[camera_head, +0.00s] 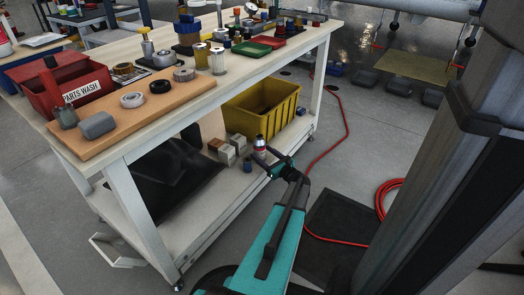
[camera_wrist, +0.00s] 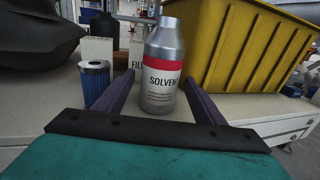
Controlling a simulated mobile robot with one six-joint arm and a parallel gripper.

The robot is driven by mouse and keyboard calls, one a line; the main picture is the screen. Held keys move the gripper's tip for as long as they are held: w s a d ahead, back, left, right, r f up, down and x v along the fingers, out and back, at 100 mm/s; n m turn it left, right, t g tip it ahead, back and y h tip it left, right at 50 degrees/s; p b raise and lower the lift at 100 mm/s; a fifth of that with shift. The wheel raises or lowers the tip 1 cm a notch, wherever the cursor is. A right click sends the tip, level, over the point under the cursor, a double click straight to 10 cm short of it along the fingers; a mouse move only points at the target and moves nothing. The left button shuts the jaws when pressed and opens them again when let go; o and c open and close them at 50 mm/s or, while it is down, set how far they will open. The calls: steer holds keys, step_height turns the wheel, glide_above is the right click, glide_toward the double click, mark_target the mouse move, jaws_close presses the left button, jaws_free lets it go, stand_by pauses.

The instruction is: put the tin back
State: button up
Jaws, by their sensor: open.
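A silver tin (camera_wrist: 160,95) with a red band and the word SOLVENT stands upright on the workbench's lower shelf (camera_head: 205,215). It also shows in the head view (camera_head: 260,145), small and partly behind my gripper. My gripper (camera_head: 265,157) is open at the shelf's front edge. In the wrist view its two dark fingers reach forward on either side of the tin, and I cannot tell whether either touches it.
A yellow crate (camera_head: 262,108) is right of the tin. A blue filter (camera_wrist: 95,82), small boxes (camera_head: 226,154) and a black draped bundle (camera_head: 165,175) are to its left. The benchtop above holds a red parts-wash bin (camera_head: 68,88). A red hose (camera_head: 340,115) lies on the floor.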

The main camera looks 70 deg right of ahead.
steer(key=p+v, duration=0.3)
steer(key=v, duration=0.6)
steer(key=shift+s+a, duration=0.2)
steer(key=shift+s, duration=0.15)
steer(key=shift+w, duration=0.1)
